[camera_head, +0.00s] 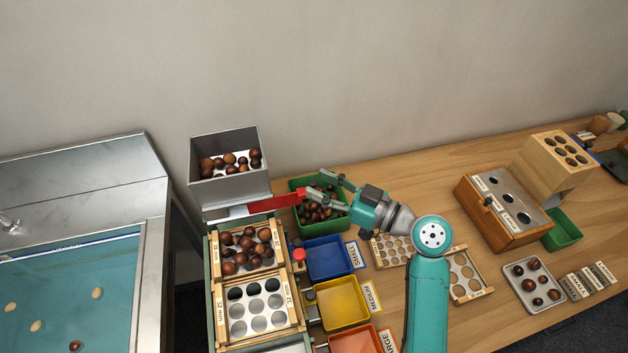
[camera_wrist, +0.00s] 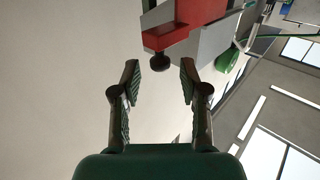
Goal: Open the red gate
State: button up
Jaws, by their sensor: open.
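The red gate (camera_head: 272,204) is a flat red bar under the grey hopper (camera_head: 230,190), sticking out to the right towards my gripper. In the wrist view the red gate (camera_wrist: 182,35) shows at the top with a dark round knob (camera_wrist: 160,62) on its end. My gripper (camera_head: 317,184) is open at the right end of the gate. In the wrist view the gripper (camera_wrist: 159,80) has its two fingers spread, with the knob just beyond and between the fingertips. I see no contact. In the head view the knob is not clear.
Chestnuts fill the hopper. Below it stands a sieve tray (camera_head: 228,306) with chestnuts above. A green bin (camera_head: 297,187) with chestnuts lies beneath my gripper. Blue (camera_head: 328,257), yellow (camera_head: 341,302) and orange (camera_head: 356,341) bins stand nearer. A wooden box (camera_head: 503,209) stands right.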

jog(key=v, duration=0.9)
jog(key=shift+d, duration=0.15)
dwell(0.8)
